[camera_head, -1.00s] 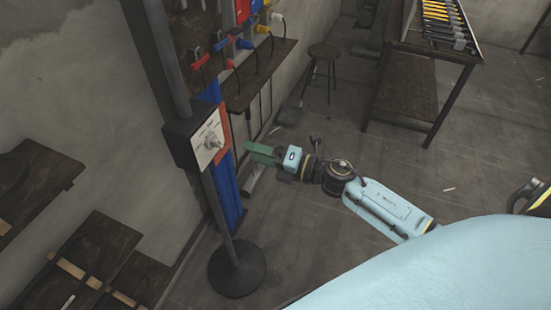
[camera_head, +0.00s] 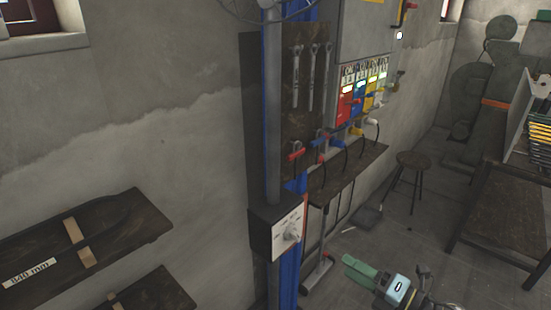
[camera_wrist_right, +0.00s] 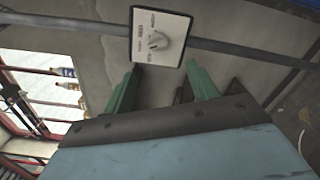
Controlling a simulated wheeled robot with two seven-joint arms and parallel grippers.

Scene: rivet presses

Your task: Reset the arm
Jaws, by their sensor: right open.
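My right gripper (camera_head: 361,271) shows at the bottom of the head view, with green fingers and a light blue body. In the right wrist view its two green fingers (camera_wrist_right: 162,90) stand apart with nothing between them. A dark control box with a white dial face (camera_head: 286,231) is fixed to a grey pole, to the left of the gripper in the head view. The dial's knob (camera_wrist_right: 157,41) shows just beyond the fingertips in the right wrist view; the gripper does not appear to hold it. My left gripper is out of view.
A panel with coloured switches (camera_head: 362,95) hangs on the wall above a narrow wooden shelf (camera_head: 345,170). Wrenches (camera_head: 312,78) hang beside it. A stool (camera_head: 412,162) and a dark table (camera_head: 505,215) stand at right. Wooden wall shelves (camera_head: 90,235) are at left. Floor between is mostly clear.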

